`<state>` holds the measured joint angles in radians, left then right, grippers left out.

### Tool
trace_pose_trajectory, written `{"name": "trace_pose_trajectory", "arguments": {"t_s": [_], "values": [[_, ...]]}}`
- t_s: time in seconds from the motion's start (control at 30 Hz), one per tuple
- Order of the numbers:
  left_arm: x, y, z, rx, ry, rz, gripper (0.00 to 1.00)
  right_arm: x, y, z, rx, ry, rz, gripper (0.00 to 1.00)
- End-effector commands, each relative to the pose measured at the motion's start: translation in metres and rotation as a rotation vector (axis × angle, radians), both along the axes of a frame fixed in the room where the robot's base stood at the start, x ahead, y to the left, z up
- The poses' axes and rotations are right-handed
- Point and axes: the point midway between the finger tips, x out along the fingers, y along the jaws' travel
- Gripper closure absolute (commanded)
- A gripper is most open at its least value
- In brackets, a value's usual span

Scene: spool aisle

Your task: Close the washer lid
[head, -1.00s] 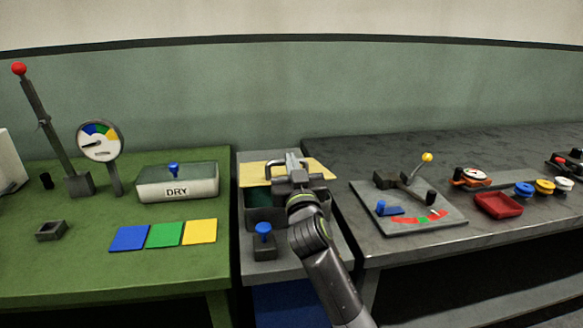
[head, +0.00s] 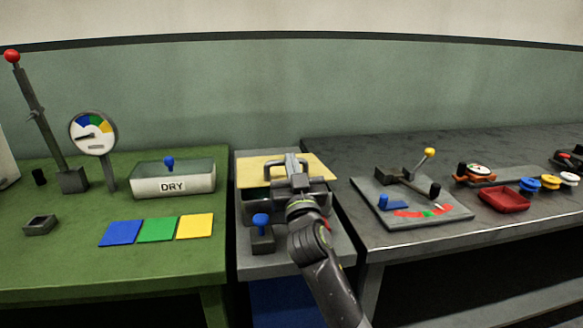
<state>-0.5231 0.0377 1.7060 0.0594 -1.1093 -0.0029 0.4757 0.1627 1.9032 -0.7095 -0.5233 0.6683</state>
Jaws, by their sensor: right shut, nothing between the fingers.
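The washer (head: 250,211) is a grey box on the middle stand. Its yellow lid (head: 250,171) lies roughly level over the back part and has a dark bar handle (head: 270,170). A dark strip of the box's inside shows along the front, so the lid does not cover it fully. My right gripper (head: 291,160) reaches in from the front, over the lid at its handle. It is shut with nothing held, and it hides part of the handle and front edge. I cannot tell whether it touches the handle. My left gripper is out of view.
A blue-knobbed block (head: 261,238) stands just in front of the washer. A lever panel (head: 412,205) and red tray (head: 503,199) are on the dark bench at right.

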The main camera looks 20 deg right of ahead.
Motion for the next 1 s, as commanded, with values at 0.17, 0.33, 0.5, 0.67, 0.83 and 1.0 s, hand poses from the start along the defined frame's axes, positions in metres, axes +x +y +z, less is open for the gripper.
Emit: {"name": "trace_pose_trajectory", "arguments": {"t_s": [0.17,0.33,0.5,0.67,0.83,1.0], "values": [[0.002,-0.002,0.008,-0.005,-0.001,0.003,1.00,0.000,0.000,-0.002,-0.002,-0.006,0.000,1.00],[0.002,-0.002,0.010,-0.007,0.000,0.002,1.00,-0.001,0.000,-0.002,-0.003,-0.008,0.000,1.00],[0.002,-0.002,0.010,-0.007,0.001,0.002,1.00,-0.001,0.000,-0.001,-0.003,-0.007,0.000,1.00],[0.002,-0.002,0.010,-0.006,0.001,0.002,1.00,-0.001,0.000,-0.002,-0.003,-0.007,0.000,1.00],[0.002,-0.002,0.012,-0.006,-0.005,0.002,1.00,0.000,0.000,0.001,-0.003,-0.007,0.000,1.00],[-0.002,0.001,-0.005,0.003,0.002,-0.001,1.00,0.002,0.001,0.009,-0.002,-0.007,0.002,1.00]]}}
